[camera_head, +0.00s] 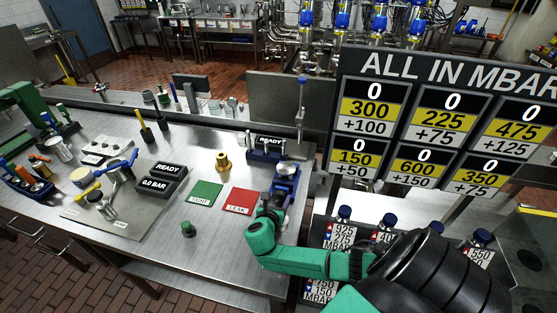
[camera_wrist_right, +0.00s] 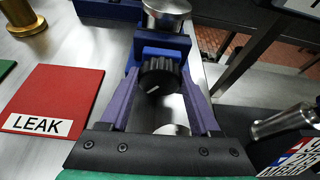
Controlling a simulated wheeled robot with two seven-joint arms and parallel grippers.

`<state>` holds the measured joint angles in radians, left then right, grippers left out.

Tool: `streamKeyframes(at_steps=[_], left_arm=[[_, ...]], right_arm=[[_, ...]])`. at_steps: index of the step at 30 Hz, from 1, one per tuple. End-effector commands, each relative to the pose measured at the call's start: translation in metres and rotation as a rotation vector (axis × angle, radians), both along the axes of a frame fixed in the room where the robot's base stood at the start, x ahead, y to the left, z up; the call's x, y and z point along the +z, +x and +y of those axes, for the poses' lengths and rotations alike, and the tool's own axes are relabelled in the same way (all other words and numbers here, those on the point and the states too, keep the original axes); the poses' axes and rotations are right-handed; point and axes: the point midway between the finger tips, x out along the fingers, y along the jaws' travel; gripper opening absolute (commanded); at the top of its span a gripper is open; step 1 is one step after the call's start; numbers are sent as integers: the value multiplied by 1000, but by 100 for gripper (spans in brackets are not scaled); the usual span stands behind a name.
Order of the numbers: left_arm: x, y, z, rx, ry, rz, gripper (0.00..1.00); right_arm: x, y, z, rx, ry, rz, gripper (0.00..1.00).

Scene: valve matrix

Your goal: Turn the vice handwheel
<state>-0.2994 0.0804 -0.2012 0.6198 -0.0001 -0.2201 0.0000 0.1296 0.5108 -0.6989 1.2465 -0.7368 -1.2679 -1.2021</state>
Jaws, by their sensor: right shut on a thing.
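The blue vice (camera_head: 284,178) stands at the right edge of the steel bench, with a round silver part in its top. Its black knurled handwheel (camera_wrist_right: 158,78) faces my right wrist camera and carries a pale mark line. In the wrist view, the purple fingers of my right gripper (camera_wrist_right: 161,90) lie on either side of the handwheel, shut on it. In the head view, my green right wrist (camera_head: 268,232) is in front of the vice and hides the handwheel. My left gripper is in neither view.
A red LEAK mat (camera_head: 243,201) and a green TIGHT mat (camera_head: 206,194) lie left of the vice. A brass fitting (camera_head: 223,162) stands behind them. Blue-capped bottles (camera_head: 388,222) stand right of the bench.

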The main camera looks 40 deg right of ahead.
Motion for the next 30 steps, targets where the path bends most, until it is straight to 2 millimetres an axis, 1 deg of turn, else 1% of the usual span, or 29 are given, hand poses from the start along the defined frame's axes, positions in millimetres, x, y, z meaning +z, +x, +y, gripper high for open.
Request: streamKeyframes(at_steps=[3, 4, 5, 6, 16, 20, 23, 30], left_arm=[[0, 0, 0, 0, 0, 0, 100], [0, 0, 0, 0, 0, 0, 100], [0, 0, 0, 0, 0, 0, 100], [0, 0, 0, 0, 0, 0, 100], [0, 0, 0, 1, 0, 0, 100], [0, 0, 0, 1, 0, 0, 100], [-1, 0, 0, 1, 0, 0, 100], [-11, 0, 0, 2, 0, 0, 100]], right_arm=[[1, 0, 0, 0, -1, -1, 8], [1, 0, 0, 0, -1, -1, 67], [1, 0, 0, 0, -1, -1, 79], [1, 0, 0, 0, -1, -1, 94], [1, 0, 1, 0, -1, 0, 94], [4, -6, 10, 1, 0, 0, 94], [11, -16, 25, 2, 2, 1, 94], [34, -50, 77, 4, 3, 1, 94]])
